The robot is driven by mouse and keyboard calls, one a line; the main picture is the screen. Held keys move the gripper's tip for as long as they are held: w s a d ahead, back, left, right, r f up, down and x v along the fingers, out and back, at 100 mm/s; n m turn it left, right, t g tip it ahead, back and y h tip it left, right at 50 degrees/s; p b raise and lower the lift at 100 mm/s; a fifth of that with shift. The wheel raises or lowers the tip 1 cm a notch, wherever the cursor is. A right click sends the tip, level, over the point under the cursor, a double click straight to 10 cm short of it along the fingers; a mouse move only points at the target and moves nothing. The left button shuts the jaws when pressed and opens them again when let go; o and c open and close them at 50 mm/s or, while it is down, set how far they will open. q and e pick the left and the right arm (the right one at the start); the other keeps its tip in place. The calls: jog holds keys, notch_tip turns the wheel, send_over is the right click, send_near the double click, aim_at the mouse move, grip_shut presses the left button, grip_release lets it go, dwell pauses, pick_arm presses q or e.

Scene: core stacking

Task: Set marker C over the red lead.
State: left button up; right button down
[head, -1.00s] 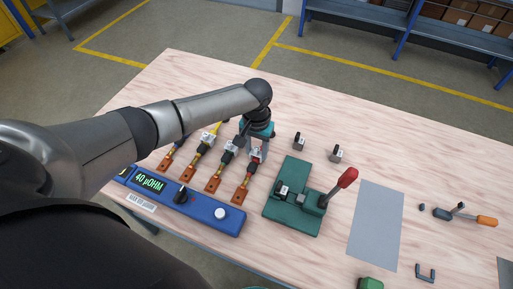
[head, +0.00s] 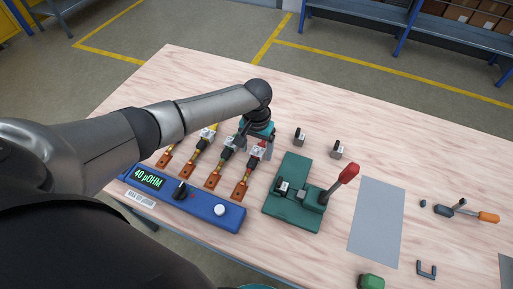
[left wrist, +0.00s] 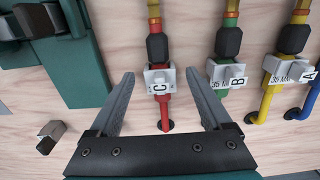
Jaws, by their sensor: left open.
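Marker C (left wrist: 160,82), a small pale clip with a black letter, sits on the red lead (left wrist: 165,108) just below its black sleeve. My left gripper (left wrist: 160,110) is open, with one finger on each side of marker C and visible gaps to both. In the head view, my left gripper (head: 257,148) is low over the red lead's end of the row and partly hides the marker there.
Marker B (left wrist: 228,75) sits on the green lead and marker A (left wrist: 300,76) on the yellow lead, close beside. A green press (head: 290,208) with a red-knobbed lever (head: 348,174) and a blue meter (head: 205,208) stand near. Two small blocks (head: 299,134) (head: 337,150) stand behind the press.

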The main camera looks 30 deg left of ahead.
aim_at(256, 149)
pick_arm(q)
jog(key=shift+r, duration=0.1)
notch_tip(256, 149, up, 15)
jog(key=p, duration=0.2)
dwell(0.4)
jog(key=shift+s, duration=0.1)
dwell(0.4)
